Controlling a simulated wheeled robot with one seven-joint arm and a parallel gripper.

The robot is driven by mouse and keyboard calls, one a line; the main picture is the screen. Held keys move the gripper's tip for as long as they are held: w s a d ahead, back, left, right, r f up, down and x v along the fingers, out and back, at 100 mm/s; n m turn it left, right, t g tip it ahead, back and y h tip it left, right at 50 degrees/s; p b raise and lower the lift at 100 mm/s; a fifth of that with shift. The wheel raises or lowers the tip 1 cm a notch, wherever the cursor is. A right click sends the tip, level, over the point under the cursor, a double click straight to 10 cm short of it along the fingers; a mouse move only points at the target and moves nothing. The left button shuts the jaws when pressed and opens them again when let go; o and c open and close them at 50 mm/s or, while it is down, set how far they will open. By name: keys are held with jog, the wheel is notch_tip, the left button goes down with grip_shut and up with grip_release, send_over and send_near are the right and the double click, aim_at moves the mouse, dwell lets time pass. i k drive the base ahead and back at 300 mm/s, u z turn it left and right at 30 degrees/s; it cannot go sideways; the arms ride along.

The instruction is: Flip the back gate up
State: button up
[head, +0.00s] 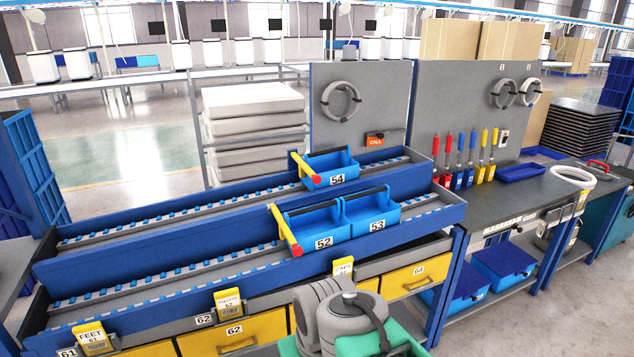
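The back gate (304,168) is a yellow bar with a red end on the rear lane of the blue rack. It slants across the lane at the left side of blue bin 54 (343,165), with its red end toward the front. A like front gate (285,230) slants across the front lane at the left of blue bin 52 (312,230), and bin 53 (371,212) stands beside that bin. I cannot make out the gates' hinges. My gripper is not in view.
Both lanes (170,255) are empty left of the gates. Yellow drawers (270,328) sit below. Grey rounded parts at the bottom centre hide some drawer fronts. A grey workbench (500,205) with red, blue and yellow tools stands to the right. A grey panel (360,95) rises behind the rack.

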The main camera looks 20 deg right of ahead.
aim_at(303, 168)
jog(key=u, duration=0.55)
jog(key=k, duration=1.3)
jog(key=z, duration=0.15)
jog(key=i, duration=0.65)
jog(key=z, duration=0.5)
jog(key=i, duration=1.15)
jog(key=u, duration=0.65)
